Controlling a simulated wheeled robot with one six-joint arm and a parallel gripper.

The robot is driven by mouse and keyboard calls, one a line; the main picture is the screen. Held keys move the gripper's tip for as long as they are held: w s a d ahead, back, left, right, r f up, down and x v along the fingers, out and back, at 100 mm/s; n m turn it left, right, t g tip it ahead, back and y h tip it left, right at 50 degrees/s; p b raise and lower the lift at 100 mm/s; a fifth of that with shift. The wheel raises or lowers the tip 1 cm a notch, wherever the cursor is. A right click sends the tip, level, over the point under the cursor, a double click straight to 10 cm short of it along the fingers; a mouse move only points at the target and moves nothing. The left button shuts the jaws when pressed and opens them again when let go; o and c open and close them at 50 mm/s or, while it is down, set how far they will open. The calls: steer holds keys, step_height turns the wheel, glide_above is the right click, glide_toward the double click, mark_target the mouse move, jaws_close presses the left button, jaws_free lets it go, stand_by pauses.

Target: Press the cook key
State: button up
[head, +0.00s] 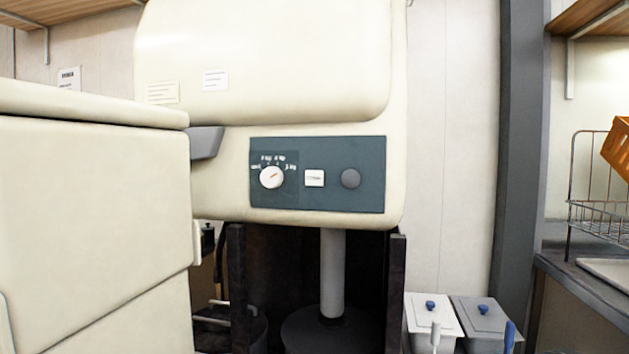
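A large cream machine (325,60) fills the middle of the head view. Its dark blue-grey control panel (330,197) faces me. A small white rectangular key (314,178) sits at the middle of the panel; its marking is too small to read, and it looks like the cook key. A white dial (271,178) with an orange pointer is left of the key, with white markings around its upper side. A round dark grey button or knob (350,178) is to the right of the key. My gripper is not in view, and nothing covers the panel.
A cream, rounded bulk (95,220) stands close at the left. Below the panel, a grey pipe (333,270) runs down between dark posts. Two lidded containers (432,315) (482,315) stand at lower right. A wire rack (595,215) and orange crate (619,150) are far right.

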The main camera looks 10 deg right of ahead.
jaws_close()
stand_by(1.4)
